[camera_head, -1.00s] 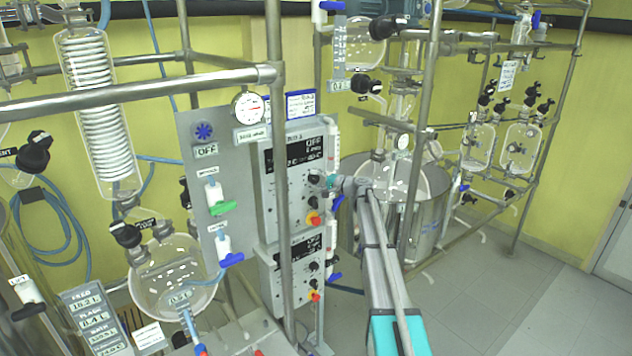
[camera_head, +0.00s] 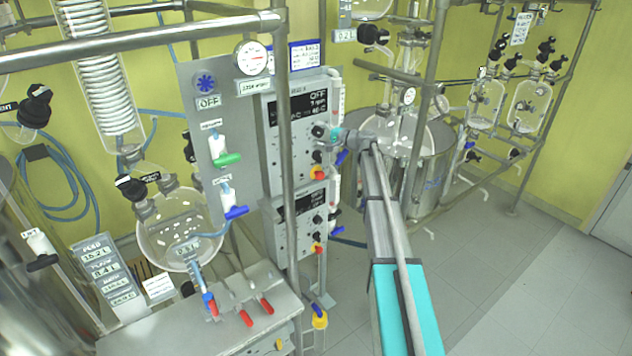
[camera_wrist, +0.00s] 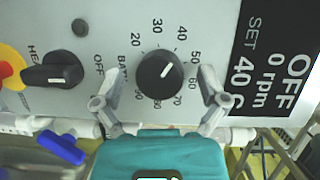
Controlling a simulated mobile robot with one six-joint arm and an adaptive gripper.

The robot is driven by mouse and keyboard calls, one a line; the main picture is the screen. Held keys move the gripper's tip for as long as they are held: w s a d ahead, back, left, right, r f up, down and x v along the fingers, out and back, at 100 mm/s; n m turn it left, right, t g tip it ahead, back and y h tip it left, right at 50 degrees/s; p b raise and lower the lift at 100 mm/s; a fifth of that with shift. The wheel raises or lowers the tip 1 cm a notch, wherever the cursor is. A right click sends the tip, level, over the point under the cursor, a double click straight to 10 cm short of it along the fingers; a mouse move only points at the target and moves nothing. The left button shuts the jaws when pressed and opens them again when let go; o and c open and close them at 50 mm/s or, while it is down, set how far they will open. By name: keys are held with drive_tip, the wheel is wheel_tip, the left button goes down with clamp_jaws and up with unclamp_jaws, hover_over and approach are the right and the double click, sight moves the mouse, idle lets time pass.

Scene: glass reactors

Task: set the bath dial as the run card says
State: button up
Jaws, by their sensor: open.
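The bath dial (camera_wrist: 160,74) is a round black knob on the grey controller face in the wrist view. Its white pointer line leans up and right, roughly toward the 40 mark. The display (camera_wrist: 272,65) beside it reads OFF, 0 rpm and SET 40 C. My gripper (camera_wrist: 160,68) is open, with one fingertip on each side of the dial and visible gaps to it. In the head view my gripper (camera_head: 338,134) is at the front of the upper controller box (camera_head: 290,160). A blue-edged card (camera_head: 304,55) stands above that box; its text is too small to read.
The black HEAT knob (camera_wrist: 52,72) and a red-and-yellow button (camera_wrist: 8,72) sit beside the dial. A blue valve handle (camera_wrist: 62,147) is below the panel. A steel frame post (camera_head: 286,200) stands in front of the controller. The floor (camera_head: 500,270) at right is clear.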

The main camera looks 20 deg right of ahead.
drive_tip(key=n+p, duration=0.1)
drive_tip(key=n+h+p, duration=0.1)
drive_tip(key=shift+a+r+n+g, duration=0.1)
drive_tip(key=shift+r+n+g, duration=0.05)
drive_tip(key=shift+n+g, duration=0.2)
drive_tip(key=n+h+p, duration=0.2)
drive_tip(key=n, duration=0.1)
drive_tip(key=n+h+p, duration=0.1)
drive_tip(key=n, duration=0.1)
drive_tip(key=shift+s+n+h, duration=0.1)
drive_tip(key=shift+n+h, duration=0.2)
drive_tip(key=shift+n, duration=0.05)
drive_tip(key=n+h, duration=0.2)
drive_tip(key=shift+n+p, duration=0.35)
drive_tip(key=shift+n, duration=0.05)
drive_tip(key=f+p+v, duration=0.1)
drive_tip(key=p+v, duration=0.4)
drive_tip(key=v, duration=0.9)
drive_tip(key=s+a+f+g+b, duration=0.2)
drive_tip(key=s+a+f+b, duration=0.4)
drive_tip(key=f, duration=0.3)
drive_tip(key=s+a+f+g+b, duration=0.3)
drive_tip(key=s+a+f+b, duration=0.3)
drive_tip(key=f, duration=0.4)
drive_tip(key=shift+s+a+g, duration=0.35)
drive_tip(key=shift+s+a, duration=0.4)
drive_tip(key=shift+a, duration=0.35)
drive_tip(key=shift+f, duration=0.1)
